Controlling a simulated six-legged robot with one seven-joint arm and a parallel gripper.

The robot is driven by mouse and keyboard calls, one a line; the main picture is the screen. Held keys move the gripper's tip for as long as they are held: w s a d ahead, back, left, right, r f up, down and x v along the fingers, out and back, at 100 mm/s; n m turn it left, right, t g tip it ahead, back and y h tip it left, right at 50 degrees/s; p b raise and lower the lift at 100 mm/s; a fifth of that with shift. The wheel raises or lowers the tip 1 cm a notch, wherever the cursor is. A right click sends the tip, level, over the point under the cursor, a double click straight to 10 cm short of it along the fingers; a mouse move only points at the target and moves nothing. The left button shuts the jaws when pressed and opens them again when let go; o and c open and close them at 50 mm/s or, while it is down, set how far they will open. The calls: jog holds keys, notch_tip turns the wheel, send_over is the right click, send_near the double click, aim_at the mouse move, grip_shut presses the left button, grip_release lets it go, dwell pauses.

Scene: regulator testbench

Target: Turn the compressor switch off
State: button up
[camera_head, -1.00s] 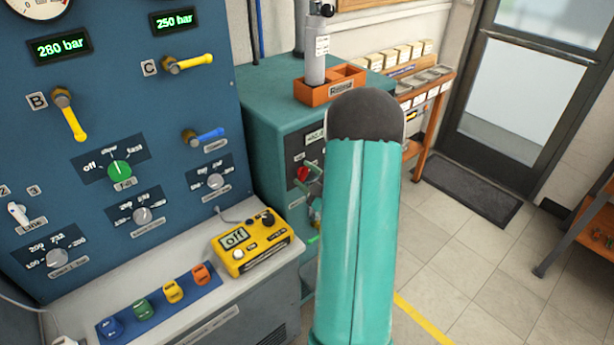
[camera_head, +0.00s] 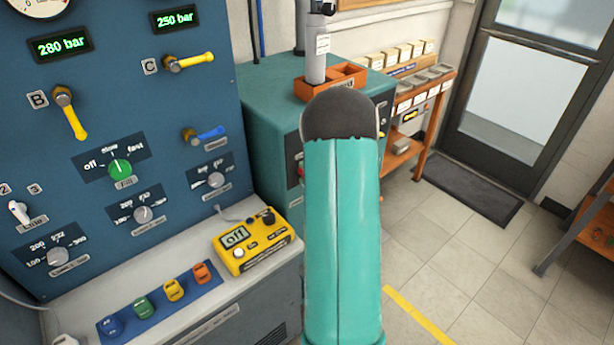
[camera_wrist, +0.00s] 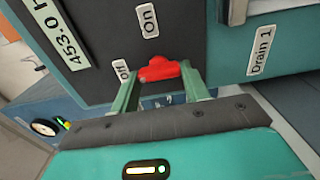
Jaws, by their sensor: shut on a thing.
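The red compressor switch (camera_wrist: 158,70) sits on the dark panel of the teal cabinet (camera_head: 265,95). In the wrist view an "On" label (camera_wrist: 149,20) is above it, and a second label (camera_wrist: 121,72), apparently "Off", is to its left, partly hidden by a finger. The switch lies almost sideways, its left end towards that second label. My gripper (camera_wrist: 161,72) has its two green fingers on either side of the switch and is shut on it. In the head view my teal arm covers the gripper and most of the switch panel.
A blue panel (camera_head: 130,75) with valves and knobs stands at left in the head view. A yellow device (camera_head: 252,240) reading "off" lies on the bench. An orange tray (camera_head: 318,90) sits on the cabinet. A "Drain 1" label (camera_wrist: 262,50) is right of the switch.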

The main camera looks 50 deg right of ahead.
dwell(0.4)
jog(key=o, duration=1)
jog(key=s, duration=0.4)
jog(key=s+a, duration=0.1)
jog(key=s, duration=0.8)
jog(key=shift+s+a, duration=0.25)
jog(key=shift+s, duration=0.15)
